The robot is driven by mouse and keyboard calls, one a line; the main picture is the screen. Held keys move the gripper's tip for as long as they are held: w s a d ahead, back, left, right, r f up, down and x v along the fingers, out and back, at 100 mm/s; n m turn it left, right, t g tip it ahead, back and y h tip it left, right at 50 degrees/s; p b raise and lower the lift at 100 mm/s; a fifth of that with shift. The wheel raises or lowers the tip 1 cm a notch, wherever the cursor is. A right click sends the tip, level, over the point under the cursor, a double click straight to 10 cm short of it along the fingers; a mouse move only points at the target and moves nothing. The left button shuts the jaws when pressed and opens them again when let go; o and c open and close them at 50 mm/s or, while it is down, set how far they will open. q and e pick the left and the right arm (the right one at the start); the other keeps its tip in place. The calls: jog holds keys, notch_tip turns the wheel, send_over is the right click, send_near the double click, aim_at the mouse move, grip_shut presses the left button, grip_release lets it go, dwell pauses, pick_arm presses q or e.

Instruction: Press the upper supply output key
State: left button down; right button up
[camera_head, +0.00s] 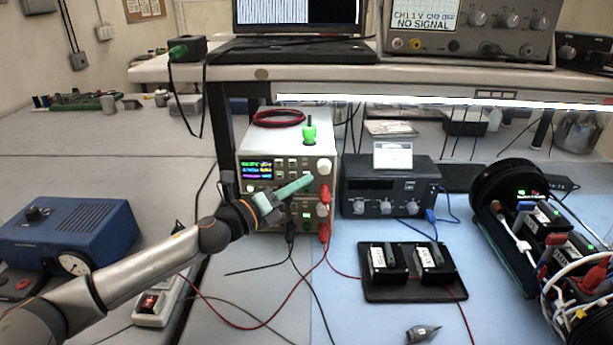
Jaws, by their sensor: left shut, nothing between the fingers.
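Two white bench power supplies are stacked on the bench in the middle of the camera_head view. The upper supply (284,150) has a lit screen on its left, several small keys and a knob at its right. The lower supply (275,213) is partly covered by my arm and by cables. My left gripper (309,180) is shut and empty, its green fingers pointing right across the lower front of the upper supply. I cannot tell whether its tips touch the panel. The output key cannot be made out clearly; the fingers cover part of the key area. My right gripper is not in view.
Red and black leads (324,232) hang from the supplies' fronts onto the bench. A black instrument (390,184) stands just right of them, with a black tray (413,291) before it. A blue device (70,237) is at left. A shelf (450,83) overhangs behind.

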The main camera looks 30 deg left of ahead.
pick_arm(q)
jog(key=shift+w+a, duration=0.1)
jog(key=shift+w, duration=0.15)
dwell(0.4)
jog(key=shift+s, duration=0.1)
jog(key=shift+s+d, duration=0.3)
jog(key=shift+s, duration=0.3)
jog(key=shift+s+d, duration=0.35)
jog(key=shift+s, duration=0.4)
jog(key=shift+s+d, duration=0.4)
jog(key=shift+s, duration=0.35)
jog(key=shift+s+d, duration=0.35)
jog(key=shift+s, duration=0.4)
